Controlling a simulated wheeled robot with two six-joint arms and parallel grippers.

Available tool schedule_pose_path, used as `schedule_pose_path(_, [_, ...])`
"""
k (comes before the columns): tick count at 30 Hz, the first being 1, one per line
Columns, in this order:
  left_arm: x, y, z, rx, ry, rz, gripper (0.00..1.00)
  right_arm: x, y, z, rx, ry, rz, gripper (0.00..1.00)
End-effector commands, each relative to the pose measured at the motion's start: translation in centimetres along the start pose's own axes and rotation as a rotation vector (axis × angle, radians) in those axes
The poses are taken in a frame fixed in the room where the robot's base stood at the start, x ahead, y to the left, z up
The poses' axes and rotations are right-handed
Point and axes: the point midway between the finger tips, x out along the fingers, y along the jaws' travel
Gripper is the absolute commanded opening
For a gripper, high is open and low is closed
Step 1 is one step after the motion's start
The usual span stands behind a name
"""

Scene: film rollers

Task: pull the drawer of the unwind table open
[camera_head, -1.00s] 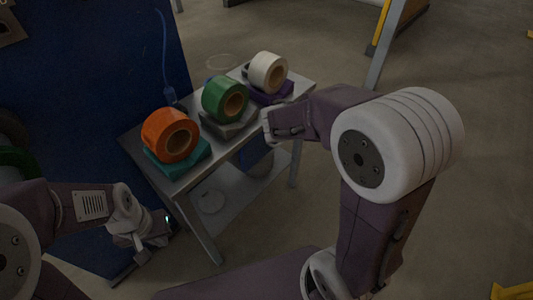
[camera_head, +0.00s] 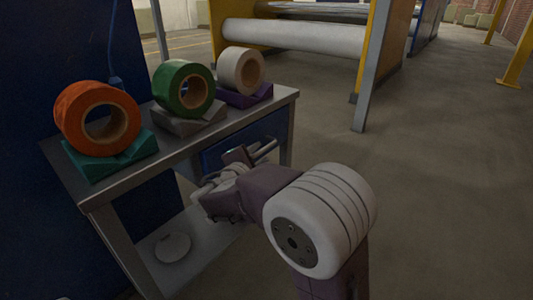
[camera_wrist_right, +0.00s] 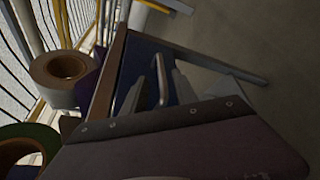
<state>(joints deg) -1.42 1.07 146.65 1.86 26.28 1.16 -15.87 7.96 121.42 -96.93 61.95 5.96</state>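The unwind table (camera_head: 86,198) is a grey metal bench at the left of the head view. Its blue drawer (camera_head: 246,138) sits under the top at the right end and looks closed. The drawer's blue front also shows in the wrist view (camera_wrist_right: 150,62). My right gripper (camera_head: 250,153) is in front of the drawer, fingers pointing at its front and spread apart. My left gripper is out of view.
On the table top stand an orange roll (camera_head: 70,118) on a teal block, a green roll (camera_head: 170,88) on a grey block and a white roll (camera_head: 230,69) on a purple block. A lower shelf (camera_head: 205,238) lies beneath. Floor to the right is clear.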

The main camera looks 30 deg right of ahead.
Motion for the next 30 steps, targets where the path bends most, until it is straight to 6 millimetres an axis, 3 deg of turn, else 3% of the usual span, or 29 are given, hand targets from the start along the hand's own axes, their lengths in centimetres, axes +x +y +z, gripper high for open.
schedule_pose_path(3, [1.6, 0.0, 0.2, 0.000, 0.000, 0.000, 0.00, 2.8, -0.6, -0.2, 0.001, -0.005, -0.003, 0.34])
schedule_pose_path(9, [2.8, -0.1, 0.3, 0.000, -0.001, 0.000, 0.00, 6.4, -0.4, -0.1, 0.000, -0.003, -0.002, 0.34])
schedule_pose_path(20, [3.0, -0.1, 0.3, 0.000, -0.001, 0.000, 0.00, 7.5, -0.1, 0.0, -0.001, 0.000, 0.000, 0.34])
schedule_pose_path(21, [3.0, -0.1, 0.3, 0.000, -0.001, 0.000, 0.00, 7.5, -0.1, 0.0, -0.001, 0.000, 0.000, 0.32])
schedule_pose_path(24, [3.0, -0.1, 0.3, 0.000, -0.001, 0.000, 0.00, 7.5, -0.1, 0.0, -0.001, 0.000, 0.000, 0.04])
schedule_pose_path(25, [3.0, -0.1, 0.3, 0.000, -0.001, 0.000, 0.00, 7.5, -0.1, 0.0, -0.001, 0.000, 0.000, 0.00])
schedule_pose_path(30, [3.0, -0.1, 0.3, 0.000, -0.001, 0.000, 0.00, 7.5, -0.1, 0.0, -0.001, 0.000, -0.001, 0.00])
